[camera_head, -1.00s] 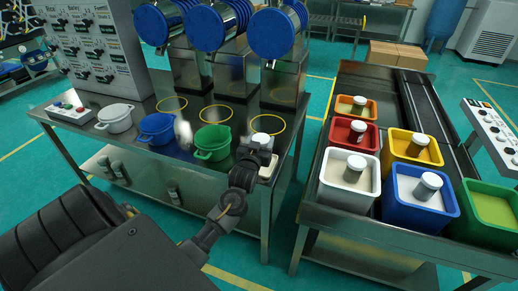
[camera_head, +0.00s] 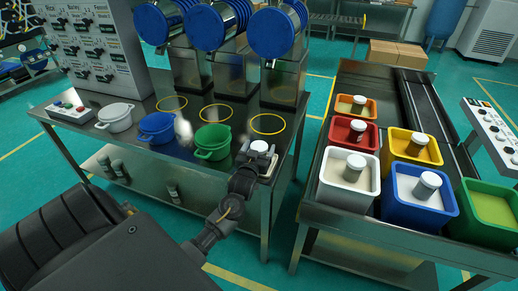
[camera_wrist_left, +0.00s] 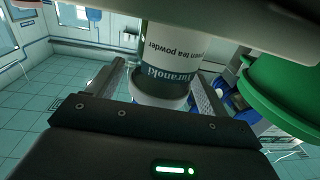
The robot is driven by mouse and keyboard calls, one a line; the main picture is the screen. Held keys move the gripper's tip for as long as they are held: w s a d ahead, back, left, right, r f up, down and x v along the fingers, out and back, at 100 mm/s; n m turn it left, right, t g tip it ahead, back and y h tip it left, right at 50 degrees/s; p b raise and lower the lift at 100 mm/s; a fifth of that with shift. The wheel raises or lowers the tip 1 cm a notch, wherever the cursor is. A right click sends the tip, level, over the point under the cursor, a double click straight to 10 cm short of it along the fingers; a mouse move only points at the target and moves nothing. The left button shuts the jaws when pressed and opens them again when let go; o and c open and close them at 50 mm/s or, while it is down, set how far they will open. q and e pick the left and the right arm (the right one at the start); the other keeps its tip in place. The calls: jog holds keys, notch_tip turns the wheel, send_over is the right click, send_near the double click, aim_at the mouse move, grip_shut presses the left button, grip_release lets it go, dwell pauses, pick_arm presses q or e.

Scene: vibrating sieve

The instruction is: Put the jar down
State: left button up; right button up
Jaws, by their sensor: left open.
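The jar (camera_wrist_left: 168,62) has a white and dark-blue label with "tea powder" print, and fills the middle of the left wrist view. In the head view its white lid (camera_head: 259,146) shows at the table's front edge, right of the green pot. My left gripper (camera_wrist_left: 158,92) is open, with one finger on each side of the jar and gaps beside it. In the head view the left gripper (camera_head: 250,160) is right at the jar. What the jar's base rests on is hidden. My right gripper is not in view.
On the table (camera_head: 232,190), a green pot (camera_head: 212,141), a blue pot (camera_head: 157,128) and a white pot (camera_head: 115,117) stand left of the jar. A yellow ring (camera_head: 268,124) lies behind it. A rack with coloured bins (camera_head: 348,181) stands to the right.

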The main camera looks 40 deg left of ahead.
pick_arm(q)
jog(key=shift+r, duration=0.2)
jog(key=v, duration=1.2)
jog(key=shift+b, duration=0.4)
jog(key=shift+f, duration=0.1)
